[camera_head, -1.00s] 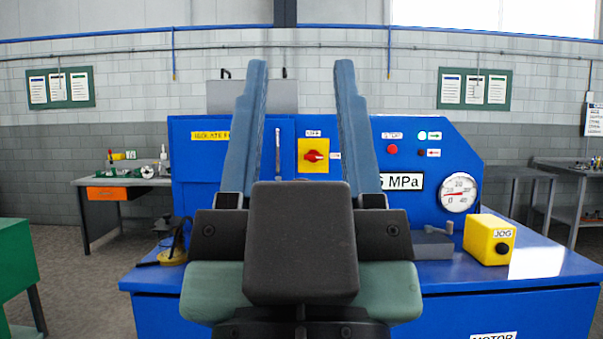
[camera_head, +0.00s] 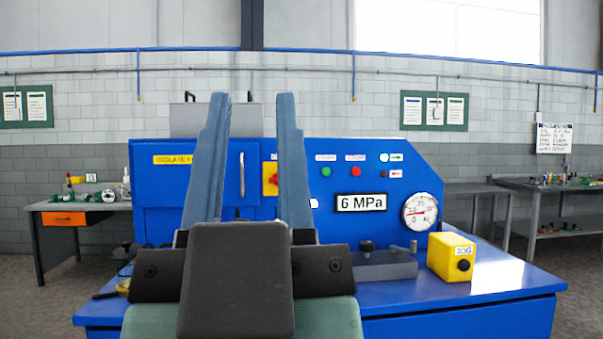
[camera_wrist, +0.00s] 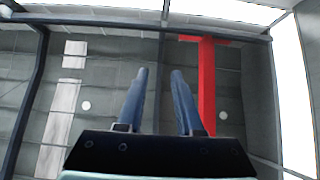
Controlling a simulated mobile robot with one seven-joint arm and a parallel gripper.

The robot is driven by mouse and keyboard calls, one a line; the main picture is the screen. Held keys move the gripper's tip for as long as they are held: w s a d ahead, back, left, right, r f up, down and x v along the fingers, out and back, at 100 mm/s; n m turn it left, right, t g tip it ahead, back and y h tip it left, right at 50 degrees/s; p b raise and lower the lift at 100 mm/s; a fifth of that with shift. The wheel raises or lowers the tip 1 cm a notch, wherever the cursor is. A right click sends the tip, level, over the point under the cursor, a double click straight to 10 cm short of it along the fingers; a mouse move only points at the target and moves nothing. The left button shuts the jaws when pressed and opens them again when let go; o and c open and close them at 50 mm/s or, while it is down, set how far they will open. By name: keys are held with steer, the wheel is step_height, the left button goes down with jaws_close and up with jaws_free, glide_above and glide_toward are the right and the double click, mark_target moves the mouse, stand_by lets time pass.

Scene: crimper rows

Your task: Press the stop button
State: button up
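A red button (camera_head: 355,171) is on the sloped blue panel of the machine (camera_head: 400,172), right of my gripper in the head view. A green button (camera_head: 325,171) is just left of it. Each has a small white label above it, too blurred to read surely. A smaller red button or lamp (camera_head: 384,174) lies further right. My gripper (camera_head: 252,97) stands upright in front of the machine, its two blue fingers apart with nothing between them. The wrist view shows the fingers (camera_wrist: 160,72) apart against the ceiling, with no button in sight.
A yellow box with a black button (camera_head: 452,257) and a grey block (camera_head: 385,266) stand on the blue bench top. A yellow-and-red rotary switch (camera_head: 270,180) is partly behind my right finger. A pressure gauge (camera_head: 420,211) and a "6 MPa" display (camera_head: 361,202) are lower on the panel.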

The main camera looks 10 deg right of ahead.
jaws_close()
stand_by(1.4)
